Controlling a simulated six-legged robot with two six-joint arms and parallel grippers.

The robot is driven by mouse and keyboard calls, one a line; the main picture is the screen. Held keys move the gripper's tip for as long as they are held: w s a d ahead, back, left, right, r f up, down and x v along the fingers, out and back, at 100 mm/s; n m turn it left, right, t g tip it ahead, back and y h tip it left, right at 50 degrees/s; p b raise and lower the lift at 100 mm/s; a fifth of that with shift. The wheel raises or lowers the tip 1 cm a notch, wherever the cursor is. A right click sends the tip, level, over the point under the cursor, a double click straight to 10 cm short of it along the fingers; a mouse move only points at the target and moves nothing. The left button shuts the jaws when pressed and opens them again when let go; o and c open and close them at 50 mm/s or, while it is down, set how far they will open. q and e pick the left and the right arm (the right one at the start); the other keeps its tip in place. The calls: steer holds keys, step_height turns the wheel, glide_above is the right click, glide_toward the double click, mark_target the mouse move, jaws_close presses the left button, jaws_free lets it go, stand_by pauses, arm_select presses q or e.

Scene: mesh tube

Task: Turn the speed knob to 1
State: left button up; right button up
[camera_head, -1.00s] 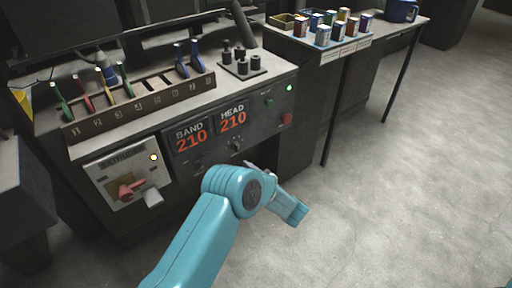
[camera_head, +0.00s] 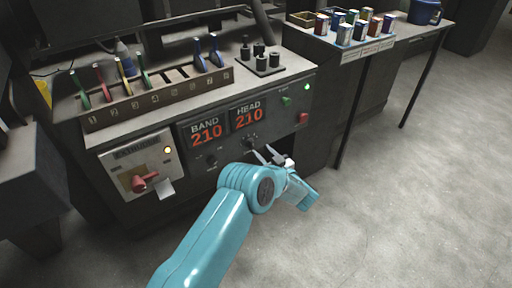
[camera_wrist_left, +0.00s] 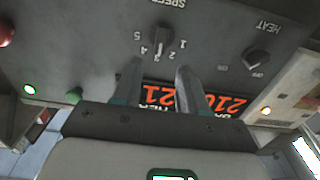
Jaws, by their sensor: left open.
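The black speed knob (camera_head: 250,142) is on the front panel of the machine, below the HEAD display. In the left wrist view the speed knob (camera_wrist_left: 163,40) sits inside a ring of numbers from 1 to 5, with the label SPEED above it. Its pale mark appears to point towards 3. My left gripper (camera_head: 262,149) is open and empty just in front of the panel. In the left wrist view the two fingers of the left gripper (camera_wrist_left: 157,70) are spread either side of the line to the knob, apart from it. My right gripper is not in view.
The heat knob (camera_wrist_left: 255,60) is beside the speed knob, on OFF. The red displays (camera_head: 206,132) read 210. A green light (camera_head: 307,87) and red button (camera_head: 303,118) are at the panel's right. Open floor lies to the right.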

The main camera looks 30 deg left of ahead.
mark_target(253, 143)
arm_select(q)
steer(key=x, duration=0.5)
steer(key=shift+c, duration=0.3)
jaws_close()
steer(key=shift+b, duration=0.3)
